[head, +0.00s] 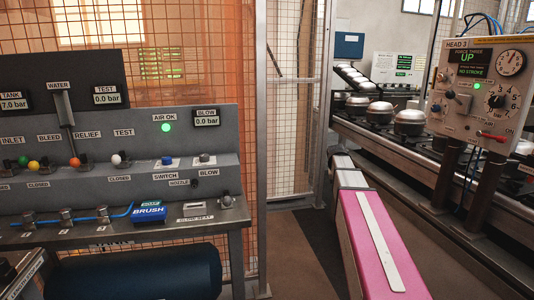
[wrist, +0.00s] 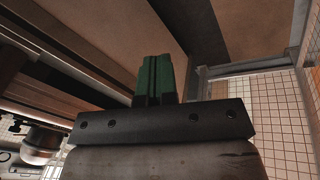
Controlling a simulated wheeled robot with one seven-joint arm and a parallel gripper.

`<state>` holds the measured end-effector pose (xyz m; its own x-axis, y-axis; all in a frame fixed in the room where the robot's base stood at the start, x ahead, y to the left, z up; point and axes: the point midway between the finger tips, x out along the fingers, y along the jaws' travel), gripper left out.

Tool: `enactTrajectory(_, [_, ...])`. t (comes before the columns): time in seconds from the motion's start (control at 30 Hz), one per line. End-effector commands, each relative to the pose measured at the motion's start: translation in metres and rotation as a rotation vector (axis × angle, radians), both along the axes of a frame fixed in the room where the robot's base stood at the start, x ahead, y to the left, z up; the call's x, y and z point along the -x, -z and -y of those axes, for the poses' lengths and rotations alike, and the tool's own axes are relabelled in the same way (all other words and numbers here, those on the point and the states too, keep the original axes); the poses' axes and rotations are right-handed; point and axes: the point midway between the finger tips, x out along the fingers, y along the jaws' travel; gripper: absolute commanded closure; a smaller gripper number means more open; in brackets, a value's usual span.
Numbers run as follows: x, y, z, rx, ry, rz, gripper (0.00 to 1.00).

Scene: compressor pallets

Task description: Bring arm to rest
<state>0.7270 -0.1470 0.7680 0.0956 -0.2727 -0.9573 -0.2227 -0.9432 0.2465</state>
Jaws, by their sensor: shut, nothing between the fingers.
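My gripper (wrist: 155,60) shows in the wrist view as two green fingers side by side, closed against each other with nothing between them. They extend beyond a dark mounting plate, over a brown floor. In the head view my pink arm with a white strip reaches forward from the lower right, between the console and the conveyor. I cannot make out the fingers in the head view.
A grey control console (head: 120,160) with gauges and coloured knobs stands at left. A mesh fence (head: 295,120) stands behind it. At right, a conveyor (head: 400,150) carries several domed metal compressors (head: 410,118), with a HEAD 3 panel (head: 480,85) in front.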

Motion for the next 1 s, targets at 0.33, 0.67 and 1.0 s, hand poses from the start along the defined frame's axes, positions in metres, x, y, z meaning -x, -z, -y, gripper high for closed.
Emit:
enactTrajectory(0.33, [0.132, 0.124, -0.087, -0.141, -0.129, -0.069, 1.0])
enactTrajectory(0.67, [0.234, 0.185, -0.139, -0.245, -0.201, -0.113, 1.0])
enactTrajectory(1.0, [0.25, 0.194, -0.147, -0.264, -0.212, -0.119, 1.0])
